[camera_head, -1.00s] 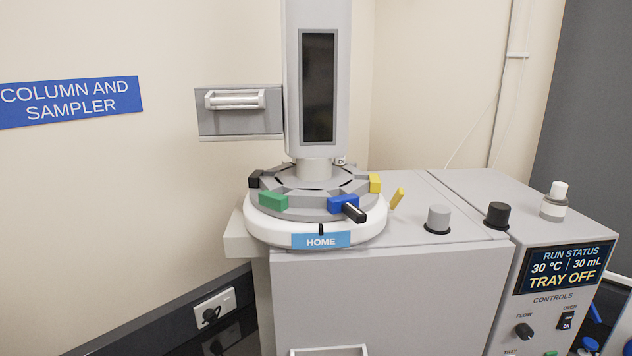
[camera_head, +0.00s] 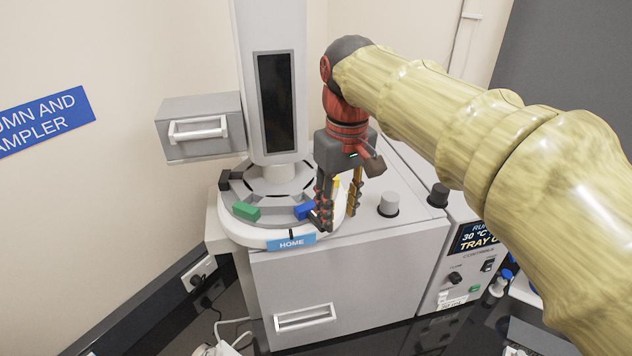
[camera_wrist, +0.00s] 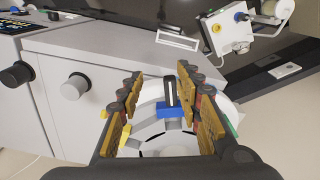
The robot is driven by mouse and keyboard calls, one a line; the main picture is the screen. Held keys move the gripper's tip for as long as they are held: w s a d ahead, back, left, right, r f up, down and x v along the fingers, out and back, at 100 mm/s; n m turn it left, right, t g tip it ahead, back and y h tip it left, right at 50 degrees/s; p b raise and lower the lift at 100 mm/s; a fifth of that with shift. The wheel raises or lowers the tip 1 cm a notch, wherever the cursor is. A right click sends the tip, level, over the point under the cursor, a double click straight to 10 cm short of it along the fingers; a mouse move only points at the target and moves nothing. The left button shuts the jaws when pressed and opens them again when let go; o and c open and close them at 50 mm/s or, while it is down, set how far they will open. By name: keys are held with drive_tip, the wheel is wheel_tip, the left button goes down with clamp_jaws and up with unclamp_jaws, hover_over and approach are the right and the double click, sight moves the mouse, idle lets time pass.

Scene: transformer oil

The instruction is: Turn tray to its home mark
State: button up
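The sampler tray (camera_head: 272,218) is a grey disc with coloured blocks on a white round base. Its blue block (camera_head: 303,210) sits a little right of the black home tick (camera_head: 291,233), above the blue HOME label (camera_head: 292,244). A green block (camera_head: 246,211) lies left of the tick. My gripper (camera_head: 337,218) is at the tray's front right edge, fingers apart. In the wrist view, the blue block (camera_wrist: 172,110) and its black handle (camera_wrist: 170,90) show between the open fingers (camera_wrist: 160,76), with visible gaps. In the head view my gripper hides the handle.
A grey column tower (camera_head: 275,100) rises behind the tray, with a box-like drawer (camera_head: 200,128) at its left. The wall is left.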

drive_tip(key=shift+n+g, duration=0.3)
drive_tip(key=shift+g, duration=0.1)
drive_tip(key=w+a+r+p, duration=0.2)
drive_tip(key=a+r, duration=0.1)
drive_tip(key=shift+w+r, duration=0.2)
drive_tip(key=shift+w, duration=0.2)
drive_tip(key=shift+f+p, duration=0.5)
drive_tip(key=shift+f, duration=3.4)
drive_tip(key=shift+c, duration=1.3)
clamp_jaws()
